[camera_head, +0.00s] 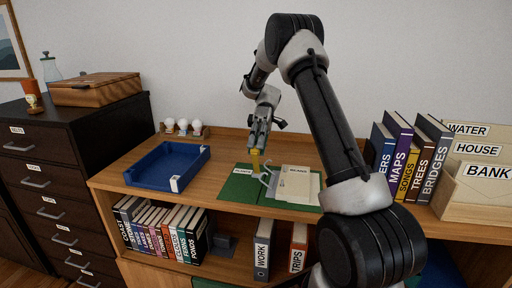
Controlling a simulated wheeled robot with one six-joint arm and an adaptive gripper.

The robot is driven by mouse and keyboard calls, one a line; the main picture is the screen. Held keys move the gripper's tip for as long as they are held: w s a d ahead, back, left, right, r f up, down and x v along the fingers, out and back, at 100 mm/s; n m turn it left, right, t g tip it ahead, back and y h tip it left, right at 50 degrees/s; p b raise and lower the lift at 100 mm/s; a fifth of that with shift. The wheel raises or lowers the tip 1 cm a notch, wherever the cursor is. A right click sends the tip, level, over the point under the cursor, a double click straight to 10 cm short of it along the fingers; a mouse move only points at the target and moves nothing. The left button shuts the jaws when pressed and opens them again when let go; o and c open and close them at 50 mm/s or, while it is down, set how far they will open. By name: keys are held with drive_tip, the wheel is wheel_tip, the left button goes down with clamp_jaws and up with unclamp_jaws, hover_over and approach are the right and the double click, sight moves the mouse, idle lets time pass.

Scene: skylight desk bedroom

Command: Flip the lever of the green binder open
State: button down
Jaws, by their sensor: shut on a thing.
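The green binder (238,190) lies opened flat on the wooden desk, with a white label on its left part and a stack of labelled paper (298,182) on its right part. Grey metal rings (268,180) stand near its middle, beside the paper. The lever (255,161) shows as a small yellow upright piece over the left part of the binder. My gripper (257,150) points down from above and is shut on the lever. The fingers partly hide it, and its exact tilt is hard to tell.
A blue tray (168,166) sits left of the binder. White bulbs (183,126) stand behind it. Upright books (407,155) and a labelled file box (477,185) stand at the right, past my arm. A shelf of books (160,230) is below the desktop.

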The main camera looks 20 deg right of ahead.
drive_tip(key=shift+d, duration=0.1)
idle(0.3)
drive_tip(key=c, duration=1.3)
unclamp_jaws()
